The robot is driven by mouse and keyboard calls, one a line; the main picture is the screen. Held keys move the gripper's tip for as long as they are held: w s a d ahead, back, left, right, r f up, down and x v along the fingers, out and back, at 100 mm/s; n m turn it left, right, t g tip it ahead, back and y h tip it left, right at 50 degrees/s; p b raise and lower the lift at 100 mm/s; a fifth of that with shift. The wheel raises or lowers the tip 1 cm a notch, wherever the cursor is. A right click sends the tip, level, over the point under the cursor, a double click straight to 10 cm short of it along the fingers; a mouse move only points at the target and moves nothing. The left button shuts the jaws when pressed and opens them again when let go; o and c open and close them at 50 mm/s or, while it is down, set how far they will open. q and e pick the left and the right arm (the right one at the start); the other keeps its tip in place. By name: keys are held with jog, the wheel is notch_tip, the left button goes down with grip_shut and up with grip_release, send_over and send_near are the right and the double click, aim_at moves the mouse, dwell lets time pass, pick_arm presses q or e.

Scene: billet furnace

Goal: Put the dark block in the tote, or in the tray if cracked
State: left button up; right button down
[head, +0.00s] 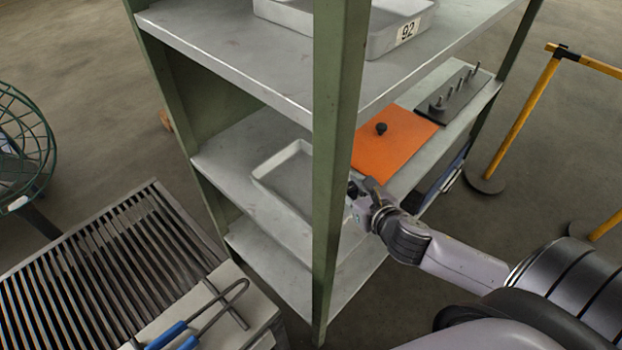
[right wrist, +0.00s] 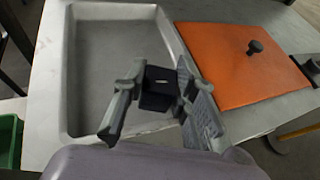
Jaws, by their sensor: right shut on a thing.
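My right gripper (right wrist: 157,100) is shut on the dark block (right wrist: 158,86), which sits between its two fingers. A small pale mark shows on the block's upper face; I cannot tell whether it is a crack. In the right wrist view the block overlaps the right part of the pale grey tray (right wrist: 100,128); its height above the tray is unclear. The empty tray (head: 262,187) also shows on the middle shelf in the head view. There my right gripper (head: 354,190) is partly hidden by the green post. A green container (right wrist: 9,140), perhaps the tote, is cut off at lower left.
An orange board (head: 397,140) with a black knob and a dark pegged rack (head: 458,95) lie right of the tray. A shelf post (head: 335,160) stands before the gripper. A tray labelled 92 (head: 385,43) is above. Blue-handled tongs (head: 170,333) lie by a slatted bed (head: 110,260).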

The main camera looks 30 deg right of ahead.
jog(key=w+a+f, duration=0.1)
jog(key=w, duration=0.3)
jog(key=w+a+f+p, duration=0.1)
jog(key=w, duration=0.2)
jog(key=w+a, duration=0.2)
jog(key=w, duration=0.2)
jog(key=shift+w+a+f, duration=0.1)
jog(key=shift+w+f, duration=0.25)
jog(key=shift+f, duration=2.1)
jog(key=shift+s+f, duration=0.1)
jog(key=c, duration=1.3)
grip_release()
